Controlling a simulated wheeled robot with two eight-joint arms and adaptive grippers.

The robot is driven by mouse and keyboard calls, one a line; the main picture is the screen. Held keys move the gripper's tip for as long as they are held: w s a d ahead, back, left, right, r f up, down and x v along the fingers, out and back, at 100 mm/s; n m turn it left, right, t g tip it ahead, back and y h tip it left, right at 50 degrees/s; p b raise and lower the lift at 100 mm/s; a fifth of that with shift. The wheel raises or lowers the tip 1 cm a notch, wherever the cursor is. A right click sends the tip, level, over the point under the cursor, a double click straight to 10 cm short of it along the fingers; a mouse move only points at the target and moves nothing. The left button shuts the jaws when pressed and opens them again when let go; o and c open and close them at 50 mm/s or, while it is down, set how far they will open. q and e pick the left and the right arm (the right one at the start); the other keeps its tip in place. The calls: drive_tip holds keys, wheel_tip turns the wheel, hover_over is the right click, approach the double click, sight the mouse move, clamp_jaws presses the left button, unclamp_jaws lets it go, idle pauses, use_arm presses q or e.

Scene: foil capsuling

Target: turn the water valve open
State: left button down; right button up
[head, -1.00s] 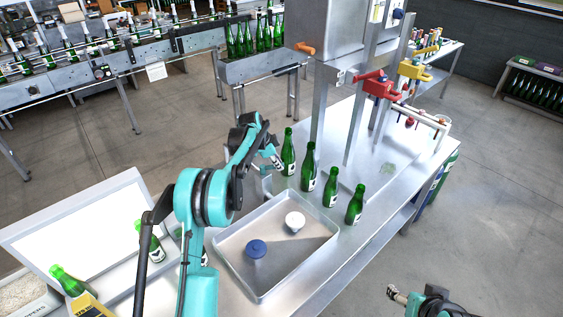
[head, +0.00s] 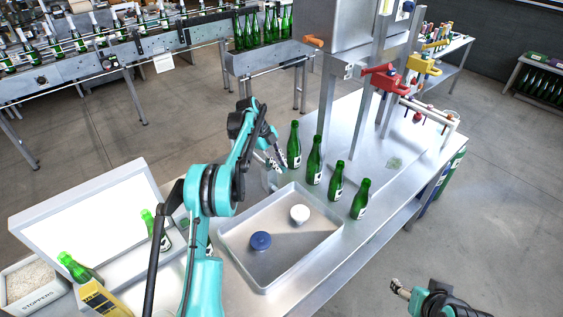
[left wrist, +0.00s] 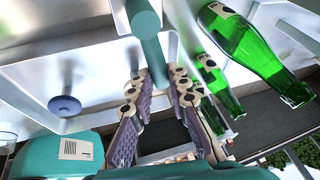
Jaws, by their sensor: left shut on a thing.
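My left gripper (head: 276,163) is low over the bench, by the back left corner of the metal tray and beside the green bottles. In the left wrist view its two padded fingers (left wrist: 162,92) close around the end of a grey-green cylinder (left wrist: 152,55). I cannot tell whether this cylinder is the water valve. In the tray lie a blue round piece (head: 260,241) and a white round piece (head: 300,214); the blue one also shows in the left wrist view (left wrist: 65,106). My right gripper (head: 399,288) is at the lower right, too small to read.
Several green bottles (head: 314,160) stand in a row right of the left gripper. The metal tray (head: 262,290) has a raised rim. Behind are a steel machine with an orange lever (head: 314,41), a red fitting (head: 384,76) and a yellow fitting (head: 423,65).

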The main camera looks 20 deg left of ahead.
use_arm(q)
drive_tip(key=shift+s+a+m+g, duration=0.3)
drive_tip(key=shift+s+m+g, duration=0.1)
drive_tip(key=shift+m, duration=0.6)
drive_tip(key=c, duration=1.4)
unclamp_jaws()
drive_tip(key=shift+s+a, duration=0.1)
drive_tip(key=shift+c, duration=0.2)
drive_tip(key=shift+r, duration=0.1)
drive_tip(key=v, duration=0.7)
drive_tip(key=shift+r, duration=0.2)
drive_tip(key=shift+f, duration=0.1)
